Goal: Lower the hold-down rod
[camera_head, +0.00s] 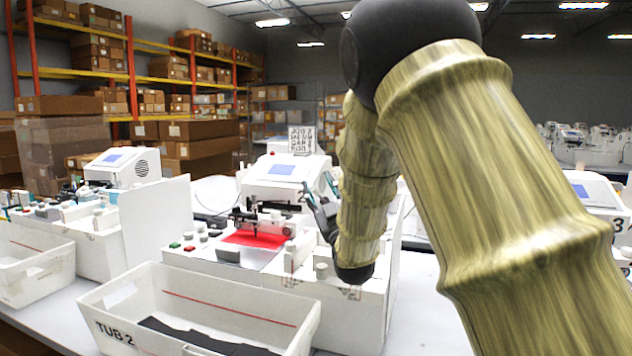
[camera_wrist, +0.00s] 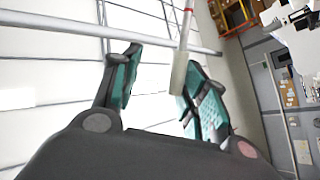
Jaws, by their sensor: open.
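The pen plotter (camera_head: 288,172) stands in the middle of the head view, with a red sheet (camera_head: 256,239) on its bed and a dark carriage assembly (camera_head: 265,222) across it. My gripper (camera_head: 318,190) is at the plotter's right side, above the bed, its fingers pointing up. In the wrist view its teal-padded fingers (camera_wrist: 155,68) are apart. A slim pale rod-like piece with a grey end (camera_wrist: 180,72) shows close to the right finger; I cannot tell whether it touches. I cannot identify the hold-down rod with certainty.
A white tub marked TUB 2 (camera_head: 205,300) with dark pieces inside stands in front of the plotter. A white panel (camera_head: 157,222) separates another plotter (camera_head: 122,165) at left. White walls and a grey knob (camera_head: 321,271) lie near my wrist.

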